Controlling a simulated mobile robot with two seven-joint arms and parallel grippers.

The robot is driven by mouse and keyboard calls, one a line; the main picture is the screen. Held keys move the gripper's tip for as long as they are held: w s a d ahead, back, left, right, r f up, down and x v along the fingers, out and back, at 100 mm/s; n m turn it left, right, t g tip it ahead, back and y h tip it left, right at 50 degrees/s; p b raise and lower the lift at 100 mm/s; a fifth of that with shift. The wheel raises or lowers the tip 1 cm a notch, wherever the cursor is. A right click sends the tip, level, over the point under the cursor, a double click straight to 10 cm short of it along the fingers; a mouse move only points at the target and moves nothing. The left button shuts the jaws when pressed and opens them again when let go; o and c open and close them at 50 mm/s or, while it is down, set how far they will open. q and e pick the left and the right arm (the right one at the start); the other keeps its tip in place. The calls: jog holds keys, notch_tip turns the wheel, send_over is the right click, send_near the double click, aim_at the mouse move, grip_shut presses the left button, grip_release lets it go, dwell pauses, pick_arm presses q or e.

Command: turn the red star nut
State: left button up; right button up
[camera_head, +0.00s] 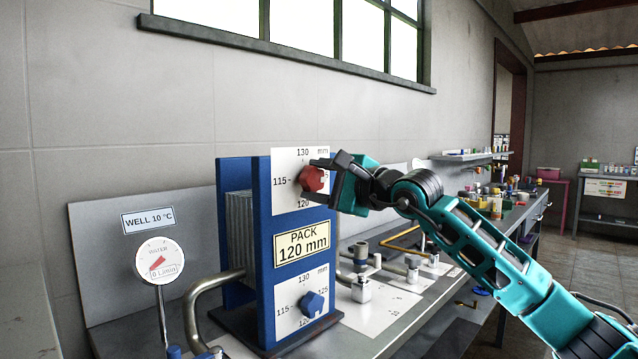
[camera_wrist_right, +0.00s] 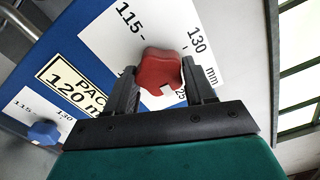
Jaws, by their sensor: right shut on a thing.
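The red star nut (camera_head: 312,179) sits in the middle of the upper white dial plate (camera_head: 285,160) on the blue plate pack frame. The dial is marked 115, 120 and 130 mm; part of it is hidden by my gripper. My right gripper (camera_head: 322,180) reaches in from the right, shut on the red star nut. In the right wrist view the nut (camera_wrist_right: 160,69) sits between the two black fingers (camera_wrist_right: 160,88), and a small pale mark shows on its near edge. My left gripper is not in view.
A blue star nut (camera_head: 312,304) sits on the lower dial, below the "PACK 120 mm" label (camera_head: 302,243). A round gauge (camera_head: 159,261) stands at left under a "WELL 10 °C" sign (camera_head: 147,220). Pipe fittings (camera_head: 361,289) stand on the bench right of the frame.

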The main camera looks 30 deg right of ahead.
jog(key=shift+n, duration=0.3)
jog(key=o, duration=1)
jog(key=shift+c, duration=0.2)
jog(key=shift+s, duration=0.1)
jog(key=b+v, duration=0.3)
jog(key=v, duration=0.9)
jog(key=shift+s+d+b, duration=0.2)
jog(key=shift+s+b, duration=0.1)
jog(key=shift+b, duration=0.1)
